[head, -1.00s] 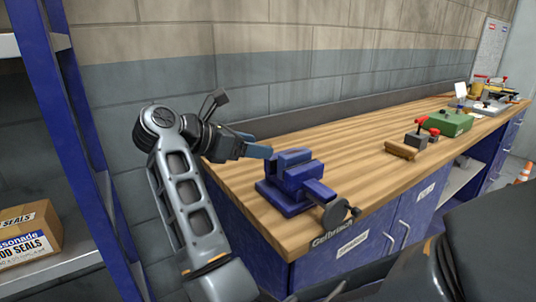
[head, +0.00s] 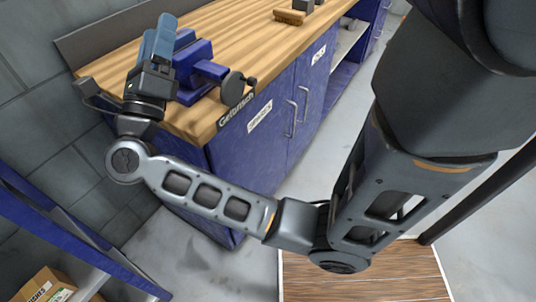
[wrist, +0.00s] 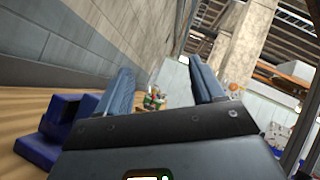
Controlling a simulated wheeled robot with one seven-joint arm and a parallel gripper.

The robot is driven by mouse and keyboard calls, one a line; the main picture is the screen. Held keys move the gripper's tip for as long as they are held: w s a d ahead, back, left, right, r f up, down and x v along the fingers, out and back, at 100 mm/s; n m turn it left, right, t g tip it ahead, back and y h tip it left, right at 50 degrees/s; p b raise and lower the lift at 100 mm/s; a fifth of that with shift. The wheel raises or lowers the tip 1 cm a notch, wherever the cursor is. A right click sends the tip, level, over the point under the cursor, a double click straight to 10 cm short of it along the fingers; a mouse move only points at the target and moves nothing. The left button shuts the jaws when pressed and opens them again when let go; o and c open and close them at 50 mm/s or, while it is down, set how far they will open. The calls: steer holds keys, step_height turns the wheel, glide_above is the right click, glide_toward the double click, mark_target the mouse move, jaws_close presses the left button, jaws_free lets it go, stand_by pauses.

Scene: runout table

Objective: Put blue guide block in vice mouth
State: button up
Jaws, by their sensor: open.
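The blue vice (head: 208,70) stands on the near corner of the wooden bench, with its dark handwheel to the right. It also shows at the lower left of the wrist view (wrist: 62,118). My gripper (head: 157,34) is in front of the vice and covers part of it, its blue-grey fingers pointing up in the head view. In the wrist view my gripper (wrist: 160,66) has its fingers spread apart with nothing between them. I cannot make out a separate blue guide block, and I cannot tell whether one sits in the vice mouth, which is partly hidden.
The wooden bench top (head: 222,28) runs away to the upper right, with a wooden block (head: 289,17) farther along. Blue cabinets (head: 255,140) are below. A blue shelf (head: 60,225) with a cardboard box (head: 45,288) is at lower left. A block wall is behind.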

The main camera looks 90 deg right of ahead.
steer(key=s+a+f+m+t+y, duration=0.35)
steer(key=a+m+t+y, duration=0.45)
steer(key=m+t, duration=0.75)
steer(key=s+a+f+m+t+y, duration=0.3)
steer(key=a+m+t+y, duration=0.65)
steer(key=m, duration=1.15)
steer(key=s+a+f+n+g+y, duration=0.6)
steer(key=s+a+f+n+y, duration=0.1)
steer(key=s+n, duration=0.5)
step_height(320, 180, down, 2)
steer(key=shift+a+f, duration=0.2)
steer(key=shift+a, duration=0.45)
